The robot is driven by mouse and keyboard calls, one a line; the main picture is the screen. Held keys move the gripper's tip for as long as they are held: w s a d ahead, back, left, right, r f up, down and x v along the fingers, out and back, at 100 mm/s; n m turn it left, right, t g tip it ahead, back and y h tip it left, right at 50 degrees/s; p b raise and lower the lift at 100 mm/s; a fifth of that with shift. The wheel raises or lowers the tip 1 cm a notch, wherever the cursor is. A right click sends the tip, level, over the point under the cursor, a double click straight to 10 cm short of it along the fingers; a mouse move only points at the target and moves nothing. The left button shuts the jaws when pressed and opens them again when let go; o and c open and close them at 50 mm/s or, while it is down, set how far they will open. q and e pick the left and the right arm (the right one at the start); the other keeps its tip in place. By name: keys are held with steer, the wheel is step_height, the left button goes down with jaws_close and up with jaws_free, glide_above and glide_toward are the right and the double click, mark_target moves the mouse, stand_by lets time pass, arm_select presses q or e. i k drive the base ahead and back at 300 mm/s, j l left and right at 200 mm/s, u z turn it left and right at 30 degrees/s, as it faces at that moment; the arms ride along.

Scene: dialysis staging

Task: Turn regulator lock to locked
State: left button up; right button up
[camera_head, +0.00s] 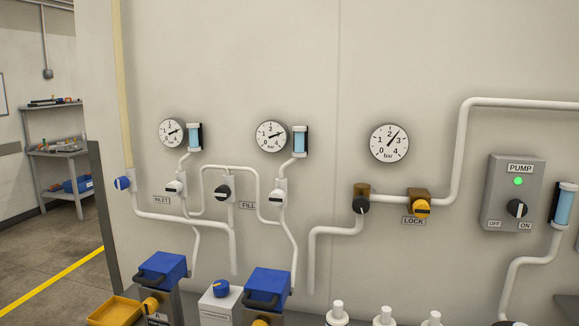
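The lock knob (422,206) is yellow with a dark bar that looks roughly horizontal. It sits on a brown fitting on the white pipe, right of the middle of the head view, with a "LOCK" label (413,221) below it. To its left, a black regulator knob (361,205) sits on another brown fitting. A round gauge (389,144) above them has its needle pointing up and right, between 2 and 3 bar. Neither of my grippers is in view.
At right is a pump box (514,192) with a lit green lamp and a black switch turned towards ON. Blue-topped units (163,266), a yellow tray (115,311) and white bottle tops stand along the bottom.

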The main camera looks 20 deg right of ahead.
mark_target(421, 209)
steer(key=z, duration=1.3)
steer(key=l+z, duration=0.1)
steer(key=l, duration=0.3)
steer(key=i+l+z, duration=0.15)
steer(key=l, duration=0.25)
steer(key=l+z, duration=0.1)
steer(key=l, duration=0.35)
steer(key=i+l+z, duration=0.1)
steer(key=l, duration=0.3)
steer(key=i+l+z, duration=0.15)
steer(key=l, duration=0.2)
